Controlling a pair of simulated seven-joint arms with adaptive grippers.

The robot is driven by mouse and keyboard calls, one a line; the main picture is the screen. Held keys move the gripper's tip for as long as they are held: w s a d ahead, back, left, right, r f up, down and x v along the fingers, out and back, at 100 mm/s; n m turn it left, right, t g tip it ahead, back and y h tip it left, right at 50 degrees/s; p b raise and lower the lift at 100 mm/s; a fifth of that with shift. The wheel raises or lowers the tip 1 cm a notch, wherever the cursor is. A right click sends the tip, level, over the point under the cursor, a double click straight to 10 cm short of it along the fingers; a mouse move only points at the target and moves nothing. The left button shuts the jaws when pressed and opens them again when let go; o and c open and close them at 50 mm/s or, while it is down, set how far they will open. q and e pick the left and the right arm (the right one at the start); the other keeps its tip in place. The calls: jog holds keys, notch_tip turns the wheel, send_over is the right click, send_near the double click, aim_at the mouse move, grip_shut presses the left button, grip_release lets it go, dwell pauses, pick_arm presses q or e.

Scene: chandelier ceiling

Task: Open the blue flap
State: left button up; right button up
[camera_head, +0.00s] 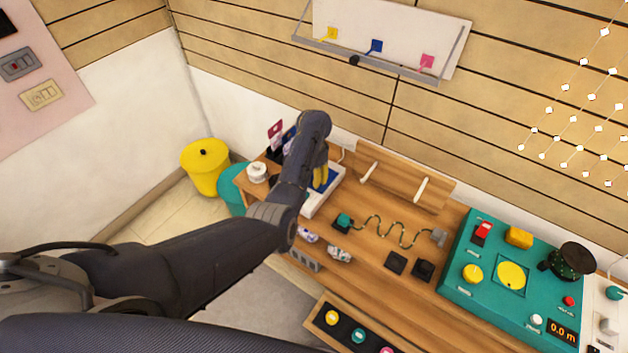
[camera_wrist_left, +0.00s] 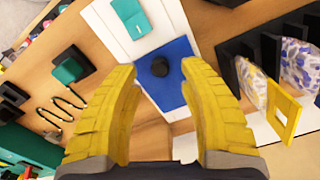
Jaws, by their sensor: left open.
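The blue flap (camera_wrist_left: 172,85) is a flat blue panel with a round black knob (camera_wrist_left: 158,67). It lies flat on a white box (camera_wrist_left: 105,22) in the left wrist view, and looks shut. In the head view, part of the blue flap (camera_head: 332,178) shows beside my arm. My left gripper (camera_wrist_left: 157,74) has yellow fingers spread apart and empty, with the knob seen between their tips. In the head view the left gripper (camera_head: 320,175) is over the white box (camera_head: 318,203), partly hidden by my wrist. The gap from tips to knob is hard to judge.
A teal block (camera_head: 344,220) with a coiled cable lies right of the box. A teal control panel (camera_head: 510,275) stands at the right. Black dividers with patterned pouches (camera_wrist_left: 300,65) are close to the box. A yellow bin (camera_head: 205,168) stands on the floor.

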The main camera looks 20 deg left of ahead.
pick_arm(q)
jog(key=shift+f, duration=1.2)
grip_shut()
